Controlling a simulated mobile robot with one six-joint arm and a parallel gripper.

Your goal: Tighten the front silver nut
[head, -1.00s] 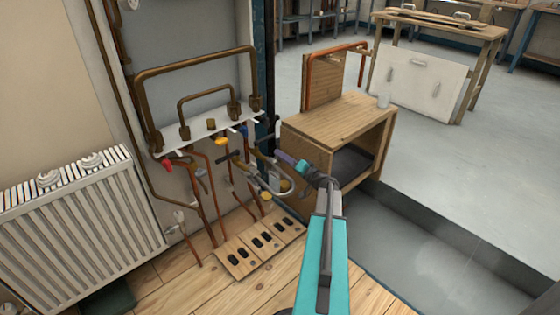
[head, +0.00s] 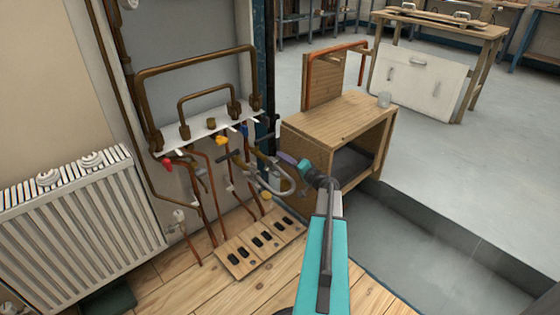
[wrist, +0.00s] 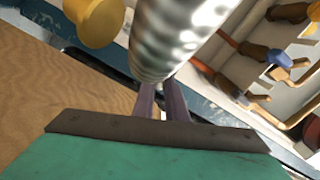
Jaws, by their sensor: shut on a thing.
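My gripper (head: 293,162) is shut at the fittings beside the wooden cabinet, its fingers purplish grey. In the wrist view the closed fingers (wrist: 162,103) meet just under a ribbed silver flexible hose (wrist: 172,35), which fills the top middle. The same hose (head: 268,187) shows as a grey loop in the head view, left of the fingertips. The front silver nut lies between the fingers, mostly hidden by the hose and fingers, so its seating cannot be told.
A yellow cap (wrist: 93,18) is close to the hose. Copper pipes and a white manifold shelf (head: 210,122) with coloured valves stand to the left. The wooden cabinet (head: 340,118) is just right of the gripper. A radiator (head: 82,210) stands at far left.

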